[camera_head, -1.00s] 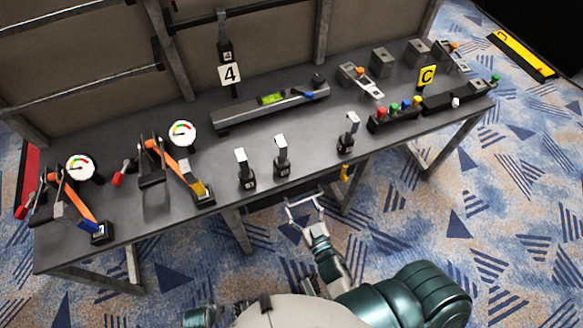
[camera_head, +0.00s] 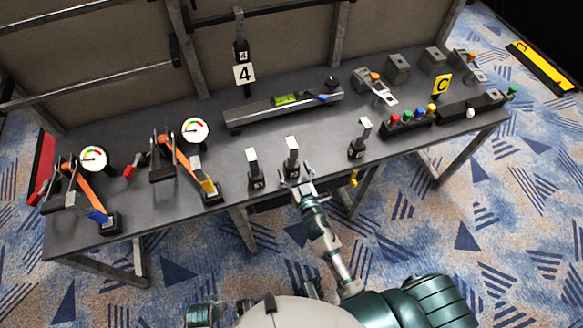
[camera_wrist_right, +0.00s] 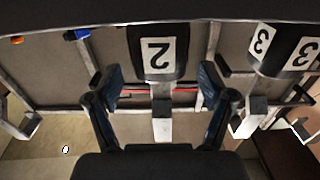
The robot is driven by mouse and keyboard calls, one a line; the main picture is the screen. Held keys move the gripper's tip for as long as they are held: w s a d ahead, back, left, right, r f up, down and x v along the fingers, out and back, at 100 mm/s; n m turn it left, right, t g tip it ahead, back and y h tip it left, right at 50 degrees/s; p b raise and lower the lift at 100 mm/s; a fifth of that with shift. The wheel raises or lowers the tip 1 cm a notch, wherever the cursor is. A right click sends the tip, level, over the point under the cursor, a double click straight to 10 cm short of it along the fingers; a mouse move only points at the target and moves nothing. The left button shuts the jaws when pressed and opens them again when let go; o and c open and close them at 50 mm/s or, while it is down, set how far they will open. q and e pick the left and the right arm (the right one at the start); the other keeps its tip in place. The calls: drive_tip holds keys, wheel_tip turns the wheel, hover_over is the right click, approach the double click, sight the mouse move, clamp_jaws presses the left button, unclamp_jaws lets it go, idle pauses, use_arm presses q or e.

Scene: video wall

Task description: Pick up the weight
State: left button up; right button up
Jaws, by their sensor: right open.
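A black weight with a pale upright handle stands near the front edge of the table, the middle one of three in the head view (camera_head: 292,158). In the right wrist view the weight (camera_wrist_right: 158,68) appears upside down with a white label "2". My right gripper (camera_head: 297,179) is open at the table's front edge, with its fingers on either side of this weight. In the wrist view a gap shows between each finger and the weight. Contact cannot be told from the head view. My left gripper is not in view.
Similar weights stand to the left (camera_head: 256,170) and right (camera_head: 360,140); one labelled "3" shows in the wrist view (camera_wrist_right: 283,55). Gauges with orange-armed devices fill the table's left part. A long bar (camera_head: 280,106) lies behind, and a button box (camera_head: 408,121) stands right.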

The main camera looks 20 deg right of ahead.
drive_tip(key=w, duration=0.2)
drive_tip(key=shift+w, duration=0.35)
clamp_jaws()
drive_tip(key=shift+r, duration=0.1)
